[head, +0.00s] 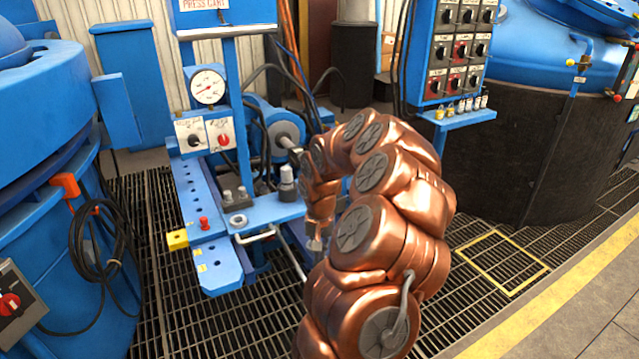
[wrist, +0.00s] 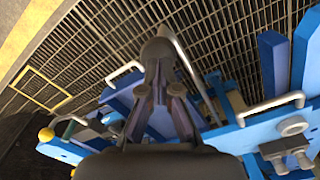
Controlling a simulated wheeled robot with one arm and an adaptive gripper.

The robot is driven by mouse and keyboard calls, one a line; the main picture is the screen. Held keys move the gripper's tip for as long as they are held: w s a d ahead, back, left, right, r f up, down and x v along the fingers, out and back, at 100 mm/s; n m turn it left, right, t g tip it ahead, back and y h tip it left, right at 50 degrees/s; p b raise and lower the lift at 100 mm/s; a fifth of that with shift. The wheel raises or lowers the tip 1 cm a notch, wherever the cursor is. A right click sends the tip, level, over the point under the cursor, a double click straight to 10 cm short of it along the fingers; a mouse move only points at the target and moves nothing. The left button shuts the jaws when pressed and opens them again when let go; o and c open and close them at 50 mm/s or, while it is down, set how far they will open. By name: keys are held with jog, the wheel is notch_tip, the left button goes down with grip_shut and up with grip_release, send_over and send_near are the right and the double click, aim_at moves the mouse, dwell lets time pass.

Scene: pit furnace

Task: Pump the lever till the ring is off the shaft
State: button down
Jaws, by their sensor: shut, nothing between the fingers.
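My gripper (head: 315,243) hangs at the front of the blue press cart (head: 215,255), its fingers pointing down. In the wrist view its fingers (wrist: 157,48) are together and empty. A pale rod (wrist: 190,70), which may be the pump lever, runs close beside the fingertips; I cannot tell whether they touch it. In the head view a pale rod (head: 288,252) slopes down near the gripper. A grey round part (head: 287,128), possibly the ring on its shaft, faces out behind my arm. My arm hides part of the cart, so the ring's position is unclear.
A pressure gauge (head: 208,86) and two switch boxes (head: 206,135) are on the cart. A switch panel (head: 452,52) stands behind my arm. A blue vessel with a coiled black cable (head: 105,240) is at left. Open floor grating (head: 490,300) lies at right.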

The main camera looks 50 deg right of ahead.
jog(key=f+b, duration=0.1)
jog(key=f, duration=0.2)
jog(key=s+f+b, duration=0.1)
jog(key=f+b, duration=0.1)
jog(key=shift+s+a+f, duration=0.15)
jog(key=shift+a+f, duration=0.05)
jog(key=shift+f, duration=0.2)
jog(key=r+p, duration=0.1)
jog(key=r, duration=0.2)
jog(key=w+r+p, duration=0.1)
jog(key=r+p, duration=0.1)
jog(key=r, duration=0.2)
jog(key=w+r+p, duration=0.1)
jog(key=r+p, duration=0.1)
jog(key=r, duration=0.2)
jog(key=shift+w+d, duration=0.25)
jog(key=shift+d, duration=0.1)
jog(key=shift+r, duration=0.1)
notch_tip(320, 180, up, 5)
jog(key=shift+f+p, duration=0.15)
jog(key=shift+p, duration=0.5)
jog(key=shift+a, duration=0.1)
